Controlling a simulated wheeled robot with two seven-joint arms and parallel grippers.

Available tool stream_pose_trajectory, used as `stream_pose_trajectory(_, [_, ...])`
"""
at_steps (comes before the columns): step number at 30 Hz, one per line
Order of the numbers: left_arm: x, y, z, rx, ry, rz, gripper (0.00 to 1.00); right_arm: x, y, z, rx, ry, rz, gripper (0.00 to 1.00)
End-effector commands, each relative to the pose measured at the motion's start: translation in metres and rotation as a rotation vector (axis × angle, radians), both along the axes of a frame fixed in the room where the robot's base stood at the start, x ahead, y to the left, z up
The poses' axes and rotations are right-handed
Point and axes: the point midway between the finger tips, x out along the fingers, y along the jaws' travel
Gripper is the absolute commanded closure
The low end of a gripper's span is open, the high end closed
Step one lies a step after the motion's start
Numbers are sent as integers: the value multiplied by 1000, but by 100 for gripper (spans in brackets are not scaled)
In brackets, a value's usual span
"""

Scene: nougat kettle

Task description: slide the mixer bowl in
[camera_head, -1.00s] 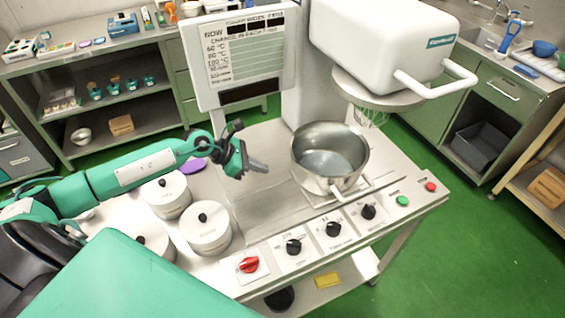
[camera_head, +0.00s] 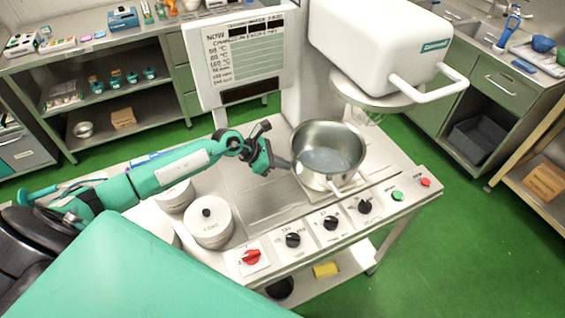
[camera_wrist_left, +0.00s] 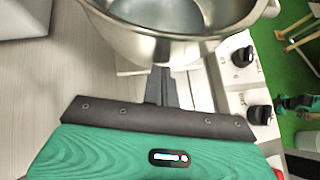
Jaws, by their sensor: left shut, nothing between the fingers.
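The steel mixer bowl (camera_head: 328,152) sits upright on the worktop, below and slightly left of the white mixer head (camera_head: 380,45). Its handle points toward the front knobs. My left gripper (camera_head: 286,165) is shut and empty, its tips close to the bowl's left side. In the left wrist view the closed fingers (camera_wrist_left: 162,88) point at the bowl's wall (camera_wrist_left: 165,45); I cannot tell whether they touch it. The whisk (camera_head: 368,116) hangs under the mixer head, partly hidden behind the bowl. My right gripper is not in view.
White lidded canisters (camera_head: 208,222) stand left of the bowl, under and in front of my left arm. A red knob (camera_head: 250,257) and several black knobs line the front edge. A display panel (camera_head: 247,60) stands behind. The worktop between canisters and bowl is clear.

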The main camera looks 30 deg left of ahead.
Motion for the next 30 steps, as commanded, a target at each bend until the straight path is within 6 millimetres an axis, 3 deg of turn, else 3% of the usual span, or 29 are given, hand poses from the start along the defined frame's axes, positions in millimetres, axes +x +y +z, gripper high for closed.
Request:
stream_pose_trajectory(5, [12,-9,-2,-3,-5,0,100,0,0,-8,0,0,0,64])
stream_pose_trajectory(21, [92,-72,-3,-4,-4,-1,100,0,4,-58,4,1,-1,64])
stream_pose_trajectory(30, [107,-84,1,-2,-2,-1,100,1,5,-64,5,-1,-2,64])
